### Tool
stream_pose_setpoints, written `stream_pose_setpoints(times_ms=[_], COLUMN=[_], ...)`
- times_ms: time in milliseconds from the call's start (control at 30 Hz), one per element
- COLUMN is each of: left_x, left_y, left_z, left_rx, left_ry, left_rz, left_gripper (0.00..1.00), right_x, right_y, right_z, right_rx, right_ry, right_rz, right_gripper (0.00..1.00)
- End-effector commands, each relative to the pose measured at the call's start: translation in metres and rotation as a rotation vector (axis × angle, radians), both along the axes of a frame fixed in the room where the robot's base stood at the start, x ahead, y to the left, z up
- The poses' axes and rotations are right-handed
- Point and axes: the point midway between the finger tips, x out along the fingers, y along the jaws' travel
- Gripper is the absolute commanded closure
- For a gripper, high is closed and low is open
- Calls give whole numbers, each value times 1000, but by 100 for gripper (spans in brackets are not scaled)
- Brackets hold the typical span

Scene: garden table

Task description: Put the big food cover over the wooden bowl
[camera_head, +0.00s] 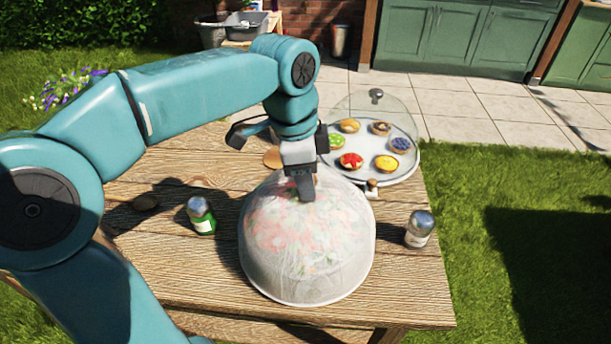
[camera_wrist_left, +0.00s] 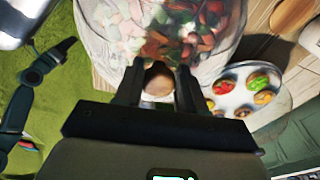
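The big food cover (camera_head: 330,262) is a whitish see-through dome near the table's front. Red and green food shows through it; the wooden bowl cannot be made out clearly. The cover's rim looks level and low, close to the tabletop. My left gripper (camera_head: 305,190) is at the top of the cover, pointing down. In the left wrist view, the fingers (camera_wrist_left: 158,88) are on either side of the cover's round wooden knob (camera_wrist_left: 158,78), with no clear gap. The cover (camera_wrist_left: 100,45) fills the upper part of that view.
A clear dome (camera_head: 350,108) covers a tray of several small tarts behind on the right. A green-labelled jar (camera_head: 202,217) stands left of the cover, a shaker (camera_head: 419,230) right of it. A dark roundish item (camera_head: 146,202) lies further left. The table (camera_head: 200,272) is bare at front left.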

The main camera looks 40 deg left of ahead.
Motion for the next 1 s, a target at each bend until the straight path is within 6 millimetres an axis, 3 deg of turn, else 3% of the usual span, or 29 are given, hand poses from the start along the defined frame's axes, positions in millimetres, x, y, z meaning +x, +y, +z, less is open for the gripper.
stream_pose_setpoints(times_ms=[33,167,267,700,833,1000], left_x=[-4,-4,-6,-17,-20,-22], left_y=[-2,-2,-1,7,8,9], left_z=[-13,-6,12,131,151,163], left_rx=[-3,-3,-1,2,3,4], left_ry=[38,36,31,2,-1,-2], left_rz=[-7,-7,-7,-2,-1,0], left_gripper=[36,35,35,35,35,35], right_x=[0,0,0,0,0,0], right_y=[0,0,0,0,0,0], right_z=[-3,-1,5,37,43,46], right_rx=[0,0,0,0,0,0], right_ry=[0,0,0,0,0,0], right_rz=[0,0,0,0,0,0], right_gripper=[57,57,57,57,57,57])
